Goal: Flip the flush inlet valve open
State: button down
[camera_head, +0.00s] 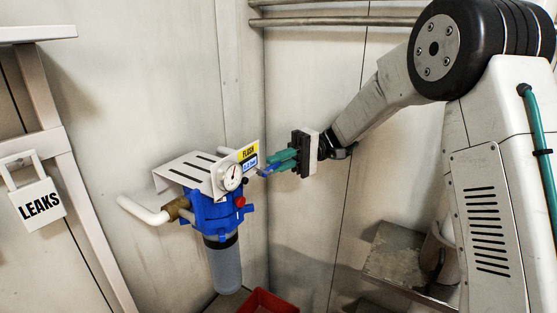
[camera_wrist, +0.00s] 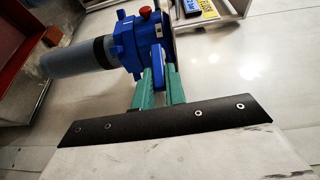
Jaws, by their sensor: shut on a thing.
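The flush unit has a blue filter head (camera_head: 208,210) with a grey canister below, mounted on the wall under a white bracket. A blue lever, the flush inlet valve handle (camera_head: 266,170), sticks out at its right side. My gripper (camera_head: 276,163) reaches in from the right with green fingers shut on this handle. In the wrist view the blue handle (camera_wrist: 157,60) lies between the two green fingertips (camera_wrist: 159,74). The fingers hide part of the handle, and its exact angle is hard to tell.
A yellow FLUSH label (camera_head: 249,152), a round gauge (camera_head: 232,177) and a red knob (camera_head: 240,202) sit close to the handle. A white pipe (camera_head: 140,211) leaves to the left. A red bin (camera_head: 266,302) stands below. The wall is close behind.

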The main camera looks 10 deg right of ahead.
jog(key=shift+f, duration=0.25)
dwell(0.4)
jog(key=c, duration=1.7)
grip_release()
jog(key=shift+s, duration=0.1)
jog(key=shift+r, duration=0.1)
jog(key=shift+r, duration=0.2)
jog(key=s+d+r, duration=0.1)
jog(key=s, duration=0.4)
jog(key=s+d+r, duration=0.1)
jog(key=s+r, duration=0.1)
jog(key=s, duration=0.3)
jog(key=s+d+r, duration=0.1)
jog(key=s, duration=0.4)
jog(key=shift+s+d+r, duration=0.25)
jog(key=shift+s+d, duration=0.05)
